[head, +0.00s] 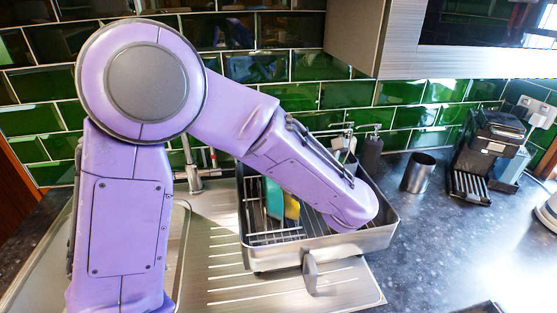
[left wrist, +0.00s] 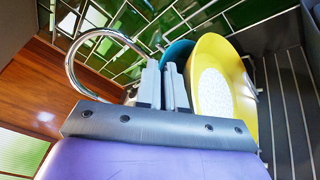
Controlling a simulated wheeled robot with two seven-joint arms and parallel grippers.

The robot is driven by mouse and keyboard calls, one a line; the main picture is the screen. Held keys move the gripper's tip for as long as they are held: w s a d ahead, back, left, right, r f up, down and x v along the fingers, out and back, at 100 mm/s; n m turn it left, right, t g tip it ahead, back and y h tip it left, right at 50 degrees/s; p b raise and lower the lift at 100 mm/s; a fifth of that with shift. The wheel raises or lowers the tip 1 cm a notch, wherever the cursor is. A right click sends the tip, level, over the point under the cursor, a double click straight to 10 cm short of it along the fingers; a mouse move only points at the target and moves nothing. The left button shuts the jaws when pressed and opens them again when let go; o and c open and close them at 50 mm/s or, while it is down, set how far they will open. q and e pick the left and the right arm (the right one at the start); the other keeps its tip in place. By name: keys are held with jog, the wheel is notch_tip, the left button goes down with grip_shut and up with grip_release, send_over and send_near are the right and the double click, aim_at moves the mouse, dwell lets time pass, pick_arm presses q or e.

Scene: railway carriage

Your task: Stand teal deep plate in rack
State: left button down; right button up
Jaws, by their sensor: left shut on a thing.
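The teal deep plate (head: 273,198) stands on edge in the wire dish rack (head: 262,240), just left of a yellow plate (head: 292,206). My left arm reaches over the rack from the left and hides part of it. In the left wrist view my left gripper (left wrist: 165,84) is shut on the teal deep plate (left wrist: 179,52), whose rim shows behind the fingertips. The yellow plate (left wrist: 213,85) stands close to the right of the fingers in that view. My left fingers are hidden in the head view. My right gripper is not in view.
The rack stands on the ribbed steel drainboard (head: 225,283), with a tap (head: 192,175) to its left. A cupboard (head: 370,35) overhangs the counter.

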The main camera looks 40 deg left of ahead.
pick_arm(q)
jog(key=shift+f+b, duration=0.4)
dwell(0.4)
jog(key=c, duration=1.2)
grip_release()
jog(key=shift+s, duration=0.1)
jog(key=shift+o, duration=0.2)
jog(key=shift+s+d+r, duration=0.1)
jog(key=shift+s+d, duration=0.05)
jog(key=shift+s, duration=0.1)
jog(key=shift+w, duration=0.1)
jog(key=b+v, duration=0.3)
jog(key=v, duration=0.7)
jog(key=shift+d, duration=0.2)
